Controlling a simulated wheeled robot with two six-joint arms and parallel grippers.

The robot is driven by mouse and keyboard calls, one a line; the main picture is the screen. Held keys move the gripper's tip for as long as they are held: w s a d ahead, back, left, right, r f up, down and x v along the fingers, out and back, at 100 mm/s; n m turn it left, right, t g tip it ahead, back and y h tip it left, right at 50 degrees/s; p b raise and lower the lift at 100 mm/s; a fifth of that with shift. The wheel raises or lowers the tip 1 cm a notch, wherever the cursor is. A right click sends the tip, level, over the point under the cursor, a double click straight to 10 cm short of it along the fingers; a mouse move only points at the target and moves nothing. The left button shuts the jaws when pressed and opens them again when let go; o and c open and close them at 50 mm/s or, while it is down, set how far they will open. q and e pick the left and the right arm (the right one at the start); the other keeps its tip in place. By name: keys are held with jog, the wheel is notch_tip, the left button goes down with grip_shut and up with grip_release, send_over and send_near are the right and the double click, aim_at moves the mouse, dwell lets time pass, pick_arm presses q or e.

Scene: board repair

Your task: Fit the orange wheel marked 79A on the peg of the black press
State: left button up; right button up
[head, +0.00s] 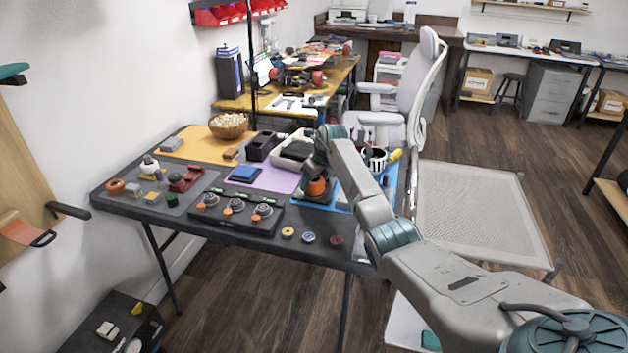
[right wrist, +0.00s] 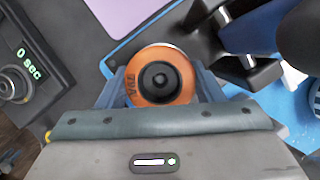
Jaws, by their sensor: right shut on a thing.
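The orange wheel (right wrist: 141,90) sits between the two fingers of my right gripper (right wrist: 158,85) in the right wrist view. In the head view the wheel (head: 316,187) is under my right gripper (head: 317,180), over the right part of the table. The black press (right wrist: 252,68) shows beside the wheel, at its upper right in the right wrist view, on a blue mat. My left gripper is out of view.
A black panel (head: 233,228) with several dials lies left of the wheel. Yellow (head: 287,232), blue (head: 308,238) and red (head: 336,240) wheels lie along the table's front edge. A wooden bowl (head: 228,132) stands at the back. A white chair (head: 420,85) stands behind.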

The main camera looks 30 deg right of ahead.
jog(key=shift+f, duration=0.15)
dwell(0.6)
jog(key=o, duration=0.9)
jog(key=shift+o, duration=1.3)
jog(key=shift+c, duration=0.4)
jog(key=o, duration=0.3)
jog(key=shift+r, duration=0.2)
jog(key=shift+d, duration=0.15)
jog(key=shift+c, duration=0.6)
jog(key=shift+r, duration=0.1)
